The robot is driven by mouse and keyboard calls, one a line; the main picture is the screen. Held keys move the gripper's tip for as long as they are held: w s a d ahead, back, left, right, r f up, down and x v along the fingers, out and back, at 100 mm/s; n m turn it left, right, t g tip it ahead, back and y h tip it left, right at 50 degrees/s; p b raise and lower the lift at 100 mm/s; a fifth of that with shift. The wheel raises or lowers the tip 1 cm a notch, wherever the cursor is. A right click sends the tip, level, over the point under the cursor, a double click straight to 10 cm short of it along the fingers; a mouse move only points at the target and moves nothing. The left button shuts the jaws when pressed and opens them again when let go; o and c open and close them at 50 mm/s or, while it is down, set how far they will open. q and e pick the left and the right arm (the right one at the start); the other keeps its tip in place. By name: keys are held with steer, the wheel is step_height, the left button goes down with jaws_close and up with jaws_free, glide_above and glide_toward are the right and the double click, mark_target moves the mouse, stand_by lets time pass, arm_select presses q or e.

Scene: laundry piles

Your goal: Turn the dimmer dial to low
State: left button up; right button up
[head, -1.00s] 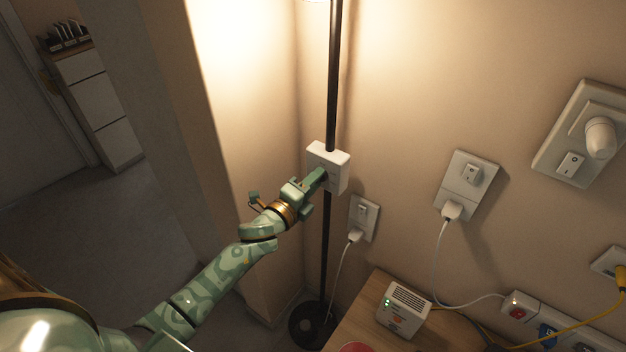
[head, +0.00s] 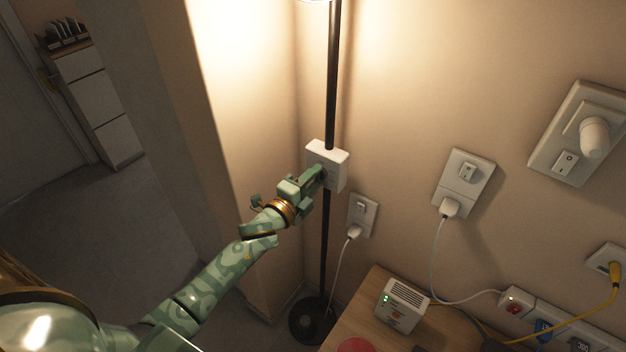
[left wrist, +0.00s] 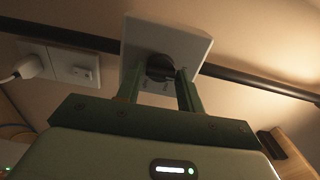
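The dimmer is a white box (head: 335,158) on the black pole of a floor lamp, in the upper middle of the head view. My left gripper (head: 321,172) is at the front of this box and hides its dial there. In the left wrist view, the black dimmer dial (left wrist: 160,68) sits on the white box face (left wrist: 190,48). The left gripper's two fingers (left wrist: 162,84) lie on either side of the dial, close against it. Small markings under the dial are too small to read. My right gripper is not in view.
The lamp is lit at the top of the pole (head: 332,90). To the right are wall switches and sockets (head: 463,184), a wooden table (head: 365,318) with a white device (head: 402,305), and cords. A wall corner (head: 275,200) stands close behind my left arm.

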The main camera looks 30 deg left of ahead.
arm_select(q)
steer(key=shift+o, duration=1.2)
steer(key=s+a, duration=0.2)
steer(key=s, duration=1.4)
steer(key=shift+a+p, duration=0.15)
steer(key=shift+p, duration=0.3)
steer(key=s+a+f+n+g+y, duration=0.15)
steer(key=s+f+n+g, duration=0.3)
steer(key=f, duration=0.75)
steer(key=s+a+f+n+g+y, duration=0.1)
steer(key=s+f+n+g+y, duration=0.15)
steer(key=s+f+n, duration=0.65)
steer(key=s+d+f+n+g, duration=0.1)
steer(key=s+d+f+g, duration=0.2)
steer(key=s+f, duration=0.7)
steer(key=s+d+f+n+g+h, duration=0.1)
steer(key=s+d+f+g, duration=0.2)
steer(key=s+f+g, duration=0.4)
steer(key=s+f, duration=0.4)
steer(key=s, duration=0.4)
steer(key=shift+d, duration=0.2)
